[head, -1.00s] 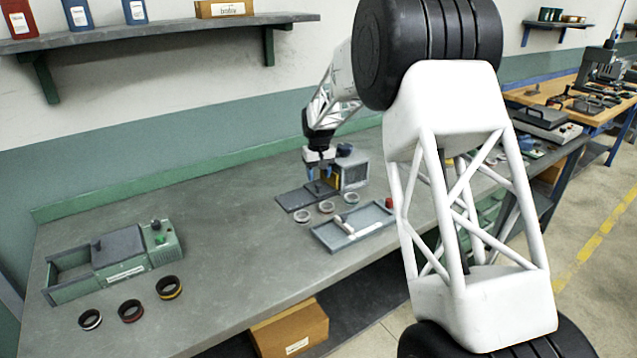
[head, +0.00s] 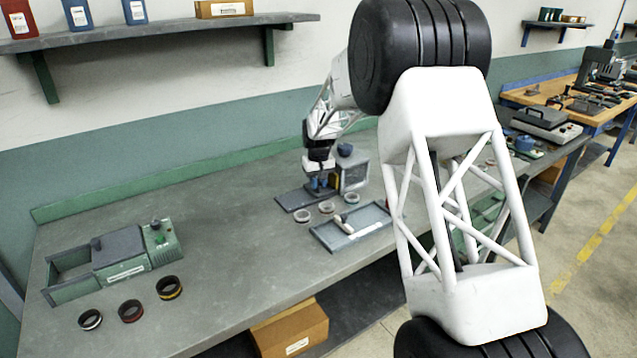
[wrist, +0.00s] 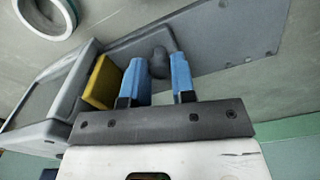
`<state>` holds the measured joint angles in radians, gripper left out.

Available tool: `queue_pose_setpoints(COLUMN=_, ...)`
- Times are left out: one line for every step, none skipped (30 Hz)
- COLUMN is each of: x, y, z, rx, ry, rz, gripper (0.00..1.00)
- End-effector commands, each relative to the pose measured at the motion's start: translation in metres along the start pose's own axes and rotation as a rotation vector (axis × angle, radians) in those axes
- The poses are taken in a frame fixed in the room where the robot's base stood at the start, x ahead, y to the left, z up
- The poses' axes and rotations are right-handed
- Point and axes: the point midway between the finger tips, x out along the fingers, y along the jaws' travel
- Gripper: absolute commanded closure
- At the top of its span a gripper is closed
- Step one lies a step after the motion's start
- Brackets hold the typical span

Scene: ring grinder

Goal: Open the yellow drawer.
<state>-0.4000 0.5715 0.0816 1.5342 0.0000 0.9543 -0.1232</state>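The yellow drawer (wrist: 102,82) shows as a yellow block at the side of a grey box-shaped machine (head: 355,174). In the wrist view it is just left of my left finger. In the head view only a little yellow (head: 334,182) shows beside my fingers. A dark round knob (wrist: 160,65) stands on a flat grey plate (wrist: 215,40) beside the machine. My gripper (head: 319,187) points down over this plate. In the wrist view its two blue fingers (wrist: 161,58) are apart, with the knob seen between their tips. I cannot tell whether they touch it.
White rings (head: 303,216) and a shallow tray (head: 350,228) lie in front of the machine. A green machine (head: 125,255) with several dark rings is at the left. The bench between is clear. A wall shelf (head: 150,32) is above.

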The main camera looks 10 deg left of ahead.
Motion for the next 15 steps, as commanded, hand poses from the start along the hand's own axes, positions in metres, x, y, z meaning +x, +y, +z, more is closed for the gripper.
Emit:
queue_pose_setpoints(x=0.000, y=0.000, z=0.000, rx=0.000, ry=0.000, rz=0.000, gripper=1.00)
queue_pose_setpoints(x=0.000, y=0.000, z=0.000, rx=0.000, ry=0.000, rz=0.000, gripper=1.00)
queue_pose_setpoints(x=0.000, y=0.000, z=0.000, rx=0.000, ry=0.000, rz=0.000, gripper=1.00)
queue_pose_setpoints(x=0.000, y=0.000, z=0.000, rx=0.000, ry=0.000, rz=0.000, gripper=1.00)
queue_pose_setpoints(x=0.000, y=0.000, z=0.000, rx=0.000, ry=0.000, rz=0.000, gripper=1.00)
queue_pose_setpoints(x=0.000, y=0.000, z=0.000, rx=0.000, ry=0.000, rz=0.000, gripper=1.00)
queue_pose_setpoints(x=0.000, y=-0.001, z=0.000, rx=0.000, ry=0.000, rz=0.000, gripper=1.00)
queue_pose_setpoints(x=0.000, y=-0.001, z=0.000, rx=0.000, ry=0.000, rz=0.000, gripper=1.00)
queue_pose_setpoints(x=0.000, y=-0.003, z=0.001, rx=0.000, ry=0.000, rz=0.000, gripper=1.00)
queue_pose_setpoints(x=0.000, y=-0.005, z=0.001, rx=-0.001, ry=0.000, rz=0.000, gripper=1.00)
queue_pose_setpoints(x=0.000, y=-0.008, z=0.002, rx=-0.001, ry=0.000, rz=0.000, gripper=1.00)
queue_pose_setpoints(x=0.000, y=-0.012, z=0.003, rx=-0.002, ry=0.000, rz=0.000, gripper=1.00)
queue_pose_setpoints(x=-0.001, y=-0.016, z=0.004, rx=-0.002, ry=0.000, rz=0.000, gripper=1.00)
queue_pose_setpoints(x=-0.001, y=-0.021, z=0.005, rx=-0.003, ry=0.001, rz=0.000, gripper=1.00)
queue_pose_setpoints(x=-0.001, y=-0.028, z=0.006, rx=-0.004, ry=0.001, rz=0.000, gripper=1.00)
